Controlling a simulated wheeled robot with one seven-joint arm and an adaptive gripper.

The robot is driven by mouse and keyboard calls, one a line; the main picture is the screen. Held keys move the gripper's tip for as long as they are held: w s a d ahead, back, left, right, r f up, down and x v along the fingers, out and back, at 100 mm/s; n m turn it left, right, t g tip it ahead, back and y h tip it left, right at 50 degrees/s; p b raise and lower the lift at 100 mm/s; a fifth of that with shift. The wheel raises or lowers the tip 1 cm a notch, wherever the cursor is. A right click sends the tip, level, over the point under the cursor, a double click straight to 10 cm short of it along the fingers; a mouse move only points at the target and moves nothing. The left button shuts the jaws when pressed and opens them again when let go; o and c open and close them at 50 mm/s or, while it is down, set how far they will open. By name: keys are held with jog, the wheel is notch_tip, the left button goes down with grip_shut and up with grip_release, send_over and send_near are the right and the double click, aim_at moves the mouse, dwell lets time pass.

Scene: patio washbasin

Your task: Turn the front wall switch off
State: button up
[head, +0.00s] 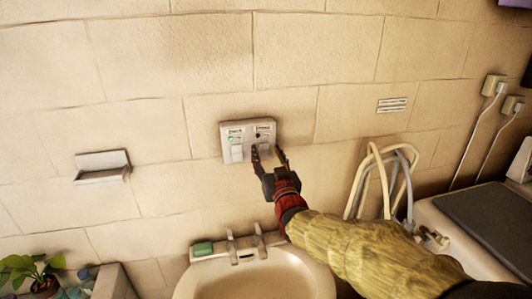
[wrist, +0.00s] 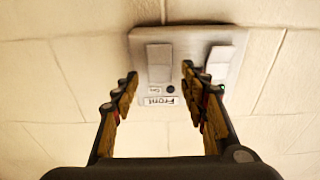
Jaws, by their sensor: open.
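The switch plate (head: 248,128) is on the tiled wall above the basin and has two rockers. In the wrist view it appears upside down, with the "Front" label (wrist: 160,101) beside the left rocker, the front switch (wrist: 159,56). A dark indicator (wrist: 171,89) sits by that label. The other rocker (wrist: 218,60) is on the right, with a green light partly hidden by a finger. My gripper (head: 267,153) is open and empty before the plate's right half. In the wrist view its fingertips (wrist: 160,72) lie either side of the front switch; contact cannot be told.
A basin (head: 205,286) with taps and green soap (head: 203,248) is below. A wall soap holder (head: 102,167) is at left and a plant (head: 35,270) at lower left. Looped hoses (head: 363,180) hang right of my arm, near a dark-topped counter (head: 490,225).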

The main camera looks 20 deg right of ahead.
jog(key=s+f, duration=0.1)
jog(key=s, duration=0.9)
jog(key=shift+s, duration=0.3)
jog(key=shift+f, duration=0.1)
